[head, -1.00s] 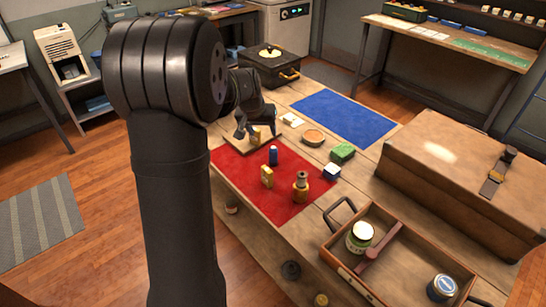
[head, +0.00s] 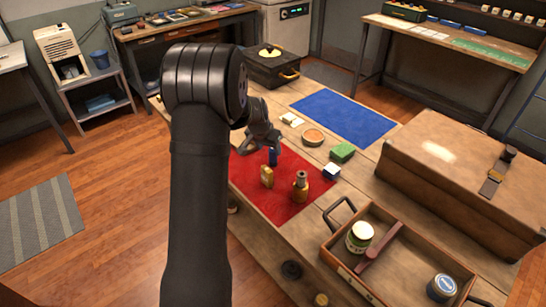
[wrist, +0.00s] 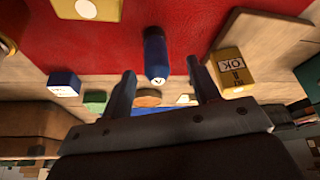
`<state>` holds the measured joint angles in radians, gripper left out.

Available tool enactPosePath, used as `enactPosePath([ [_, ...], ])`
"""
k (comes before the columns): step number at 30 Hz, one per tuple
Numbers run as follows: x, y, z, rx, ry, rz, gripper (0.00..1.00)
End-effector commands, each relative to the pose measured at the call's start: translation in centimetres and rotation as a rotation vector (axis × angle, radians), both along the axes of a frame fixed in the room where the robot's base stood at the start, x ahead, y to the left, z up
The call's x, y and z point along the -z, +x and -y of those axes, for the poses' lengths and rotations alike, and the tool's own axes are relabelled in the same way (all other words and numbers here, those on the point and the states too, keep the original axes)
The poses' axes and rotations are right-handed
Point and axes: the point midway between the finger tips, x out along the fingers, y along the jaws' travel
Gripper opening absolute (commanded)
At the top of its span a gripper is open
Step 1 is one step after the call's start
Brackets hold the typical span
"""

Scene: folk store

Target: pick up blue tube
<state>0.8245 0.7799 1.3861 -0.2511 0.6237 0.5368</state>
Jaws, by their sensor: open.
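The blue tube (head: 273,157) stands upright on the red mat (head: 285,209), behind the yellow block. My gripper (head: 266,150) is open and empty, close beside the tube in the head view and covering part of the area to its left. In the wrist view the tube (wrist: 155,55) lies between the two spread fingers of my gripper (wrist: 161,68), near their tips. I see no finger contact with the tube, and its exact depth between the fingers is hard to tell.
A yellow block (head: 266,177) and an amber bottle (head: 301,190) stand nearby on the mat. A blue-white cube (head: 331,171), green block (head: 343,152) and round dish (head: 313,137) lie to the right. A yellow box (wrist: 232,72) is close to the right finger in the wrist view.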

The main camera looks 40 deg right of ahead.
Motion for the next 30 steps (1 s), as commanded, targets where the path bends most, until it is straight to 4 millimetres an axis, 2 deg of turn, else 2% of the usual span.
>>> enactPosePath([
  [7,1.5,0.1,0.7,0.0,0.002,-0.002,0.56],
  [13,3.7,0.3,2.5,0.0,0.002,-0.001,0.56],
  [18,5.2,0.5,3.0,-0.001,0.002,-0.001,0.56],
  [26,5.3,0.6,3.1,-0.001,0.001,0.0,0.56],
  [30,5.3,0.6,3.1,-0.001,0.001,0.0,0.3],
])
